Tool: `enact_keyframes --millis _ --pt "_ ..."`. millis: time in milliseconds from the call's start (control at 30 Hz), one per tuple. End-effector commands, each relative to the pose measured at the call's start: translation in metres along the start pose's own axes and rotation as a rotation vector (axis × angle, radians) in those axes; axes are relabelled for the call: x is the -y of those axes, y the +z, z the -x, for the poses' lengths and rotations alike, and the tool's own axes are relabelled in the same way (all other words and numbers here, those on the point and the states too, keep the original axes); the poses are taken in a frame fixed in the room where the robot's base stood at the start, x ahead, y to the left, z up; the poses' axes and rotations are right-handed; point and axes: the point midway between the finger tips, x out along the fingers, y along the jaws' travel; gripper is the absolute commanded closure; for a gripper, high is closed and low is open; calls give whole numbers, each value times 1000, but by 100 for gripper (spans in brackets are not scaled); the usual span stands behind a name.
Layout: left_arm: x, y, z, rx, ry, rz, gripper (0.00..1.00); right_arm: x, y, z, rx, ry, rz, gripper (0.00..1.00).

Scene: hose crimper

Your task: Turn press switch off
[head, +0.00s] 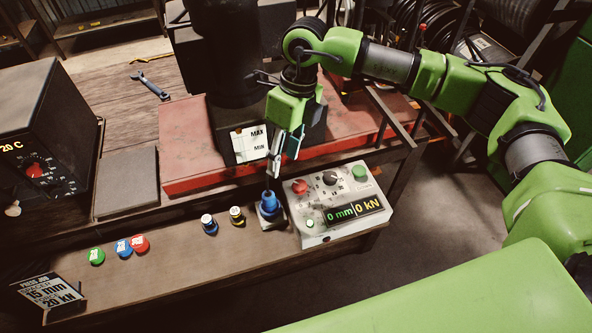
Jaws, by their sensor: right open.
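The press control box (336,200) stands on the bench, right of centre. Its top carries a red button (300,187), a black rotary knob (330,177), a green button (359,173) and a lit display (353,210) reading 0 mm and 0 kN. I cannot tell which of these is the switch, or the knob's exact setting. My right gripper (279,165) points down, open, just left of and above the box, near the red press base. It appears empty and apart from the controls. My left gripper is out of view.
A blue-topped piece (269,203) stands just below the gripper, left of the box. Two small fittings (209,224) and green, blue and red discs (123,248) lie along the bench. The dark press column (222,60) rises behind. A heater box (40,140) stands left.

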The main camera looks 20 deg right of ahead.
Motion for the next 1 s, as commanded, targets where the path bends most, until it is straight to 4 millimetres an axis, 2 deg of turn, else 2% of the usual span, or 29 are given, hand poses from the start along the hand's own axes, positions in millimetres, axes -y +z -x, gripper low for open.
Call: enact_keyframes --millis 33,100,267,367,800,1000 --pt "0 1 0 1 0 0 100 19 -7 10 -29 -61 -15 57" --pt "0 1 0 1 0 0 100 35 -15 17 -60 -113 -30 57" --pt "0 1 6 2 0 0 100 44 -21 13 -82 -140 -40 57" --pt "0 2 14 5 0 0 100 44 -22 -1 -82 -136 -39 57" --pt "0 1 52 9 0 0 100 56 -29 -88 -80 -135 -39 57" --pt "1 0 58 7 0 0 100 59 -30 -111 -78 -135 -38 57"
